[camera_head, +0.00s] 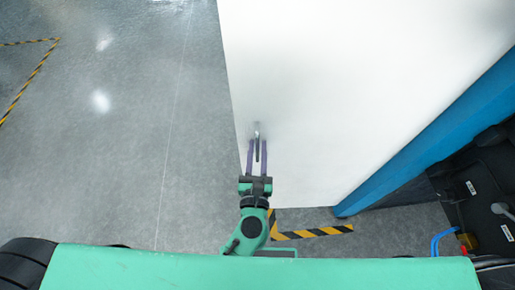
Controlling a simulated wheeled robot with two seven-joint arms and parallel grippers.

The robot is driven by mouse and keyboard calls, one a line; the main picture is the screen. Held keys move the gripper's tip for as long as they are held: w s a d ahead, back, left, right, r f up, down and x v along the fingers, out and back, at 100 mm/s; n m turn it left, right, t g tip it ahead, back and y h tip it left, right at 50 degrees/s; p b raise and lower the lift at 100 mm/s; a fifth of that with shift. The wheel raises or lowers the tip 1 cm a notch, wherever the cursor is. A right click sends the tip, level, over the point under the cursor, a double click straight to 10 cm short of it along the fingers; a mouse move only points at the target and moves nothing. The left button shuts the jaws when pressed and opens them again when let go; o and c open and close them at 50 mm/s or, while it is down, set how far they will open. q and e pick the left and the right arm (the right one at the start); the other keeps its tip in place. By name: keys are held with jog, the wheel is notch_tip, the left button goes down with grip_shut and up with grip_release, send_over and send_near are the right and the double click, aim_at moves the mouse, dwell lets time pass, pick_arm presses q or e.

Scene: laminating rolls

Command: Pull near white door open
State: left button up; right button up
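The near white door (330,85) fills the upper middle and right of the head view as a large white panel. A small dark metal handle (257,134) sits near its lower left edge. My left gripper (257,146) comes up from below, with its two purple fingers spread apart. The fingertips lie on either side of the handle's lower part, with slight gaps visible; I cannot tell whether either touches it. My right gripper is not in view.
A blue frame (430,135) runs along the right side of the white door. Dark equipment with cables (485,195) is at the far right. Yellow-black floor tape (315,233) lies below the door. Open grey floor (120,150) spreads to the left.

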pick_arm(q)
jog(key=shift+s+f, duration=0.1)
jog(key=shift+s, duration=0.2)
jog(key=s+b, duration=0.5)
jog(key=s, duration=0.9)
jog(key=shift+a, duration=0.1)
